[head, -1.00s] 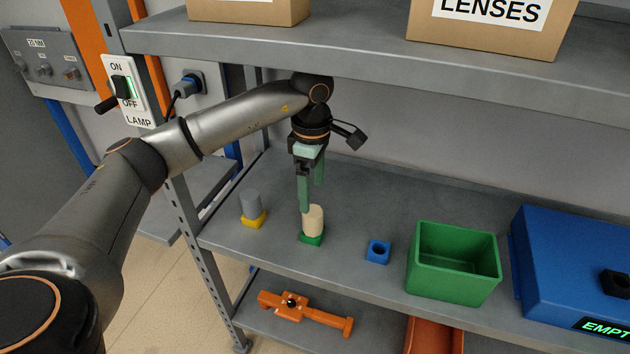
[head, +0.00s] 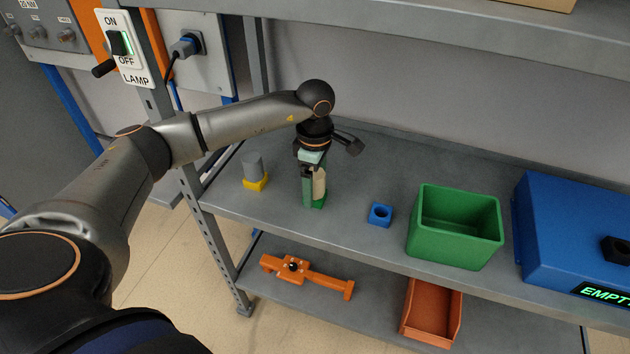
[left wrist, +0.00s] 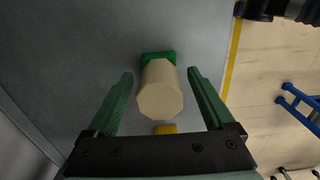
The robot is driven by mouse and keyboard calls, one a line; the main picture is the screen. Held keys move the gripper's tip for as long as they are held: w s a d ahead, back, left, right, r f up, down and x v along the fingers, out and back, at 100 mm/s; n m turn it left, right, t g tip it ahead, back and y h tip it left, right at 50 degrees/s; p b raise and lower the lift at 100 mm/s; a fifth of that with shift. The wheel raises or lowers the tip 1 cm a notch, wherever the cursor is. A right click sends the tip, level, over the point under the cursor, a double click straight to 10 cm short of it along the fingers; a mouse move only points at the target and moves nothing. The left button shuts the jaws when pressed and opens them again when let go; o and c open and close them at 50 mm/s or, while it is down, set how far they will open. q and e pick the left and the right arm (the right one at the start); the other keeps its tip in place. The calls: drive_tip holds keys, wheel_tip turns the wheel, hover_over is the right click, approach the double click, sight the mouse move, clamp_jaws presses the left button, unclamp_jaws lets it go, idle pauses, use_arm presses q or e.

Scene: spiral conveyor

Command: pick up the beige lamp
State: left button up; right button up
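The beige lamp (head: 319,184) is a short pale cylinder standing upright in a green base (head: 319,203) on the middle shelf. In the left wrist view the beige lamp (left wrist: 160,92) lies between the two green fingers, with the green base (left wrist: 157,57) beyond it. My left gripper (head: 313,196) points down around the lamp, partly hiding it in the head view. In the left wrist view the left gripper (left wrist: 160,80) is open, with a gap on each side of the lamp. My right gripper is not in view.
A grey cylinder (head: 253,164) in a yellow base (head: 256,184) stands to the left. The upper shelf (head: 400,30) hangs above the arm.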

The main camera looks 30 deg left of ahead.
use_arm(q)
clamp_jaws()
idle(1.0)
